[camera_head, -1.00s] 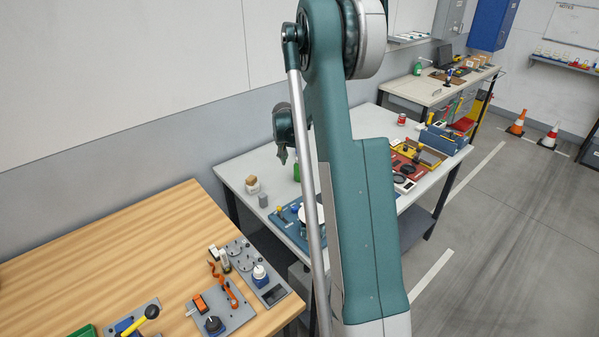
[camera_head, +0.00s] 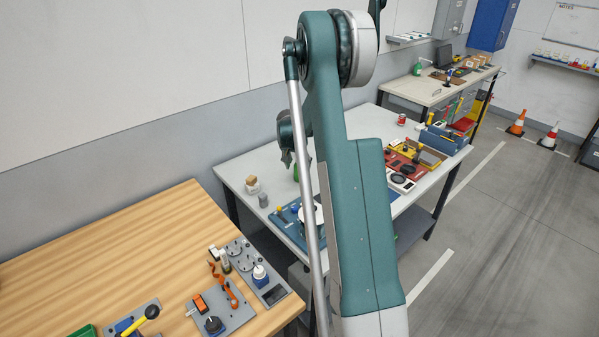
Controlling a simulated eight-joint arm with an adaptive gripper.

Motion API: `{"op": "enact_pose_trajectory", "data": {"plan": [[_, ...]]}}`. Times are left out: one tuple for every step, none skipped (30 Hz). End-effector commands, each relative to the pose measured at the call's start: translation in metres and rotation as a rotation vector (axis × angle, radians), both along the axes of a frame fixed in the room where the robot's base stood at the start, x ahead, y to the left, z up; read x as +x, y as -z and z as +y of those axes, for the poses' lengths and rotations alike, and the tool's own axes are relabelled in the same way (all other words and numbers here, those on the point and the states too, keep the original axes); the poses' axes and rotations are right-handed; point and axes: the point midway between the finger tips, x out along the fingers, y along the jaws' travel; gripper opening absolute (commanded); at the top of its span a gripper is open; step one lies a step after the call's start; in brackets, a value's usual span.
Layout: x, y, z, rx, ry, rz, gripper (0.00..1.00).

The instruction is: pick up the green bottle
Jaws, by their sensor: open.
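A green bottle (camera_head: 296,173) stands on the white-topped table in the middle. Only a strip of it shows, because my arm covers the rest. My gripper (camera_head: 287,161) is above the table, just left of and above the visible strip of the bottle in the picture. It points down with its jaws open, and nothing shows between them. My arm link partly hides it, and I cannot tell the exact gap to the bottle. Another green bottle (camera_head: 417,69) stands on the far desk at the back.
On the white-topped table (camera_head: 262,160) are a small tan-topped item (camera_head: 252,184), a grey cylinder (camera_head: 263,201), a blue board (camera_head: 291,229), a red can (camera_head: 401,119) and a blue toolbox (camera_head: 440,138). A wooden table (camera_head: 120,240) with control panels stands at front left.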

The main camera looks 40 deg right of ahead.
Motion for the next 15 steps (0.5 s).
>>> {"op": "enact_pose_trajectory", "data": {"plan": [[0.0006,0.0025,-0.001,0.0,0.0,0.0,0.51],[0.0007,0.0033,-0.0012,0.0,0.0,0.0,0.51],[0.0008,0.0042,-0.0014,0.0,0.0,0.0,0.51],[0.0009,0.0045,-0.0015,0.0,0.0,0.0,0.51],[0.0009,0.0046,-0.0015,0.0,0.0,0.0,0.51],[0.0008,0.0045,-0.0014,0.0,0.0,0.0,0.51],[0.0008,0.0045,-0.0014,0.0,0.0,0.0,0.51],[0.0007,0.0045,-0.0015,0.0,0.0,0.0,0.51],[0.0007,0.0045,-0.0015,0.0,0.0,0.0,0.51],[0.0008,0.0045,-0.0014,0.0,0.0,0.0,0.51],[0.0008,0.0045,-0.0013,0.0,0.0,0.0,0.51],[0.0008,0.0045,-0.0014,0.0,0.0,0.0,0.51],[0.0009,0.0047,-0.0015,0.0,0.0,0.0,0.51],[0.0009,0.0052,-0.0017,0.0,0.0,0.0,0.51],[0.0012,0.0059,-0.0019,0.0,0.0,0.0,0.51]]}}
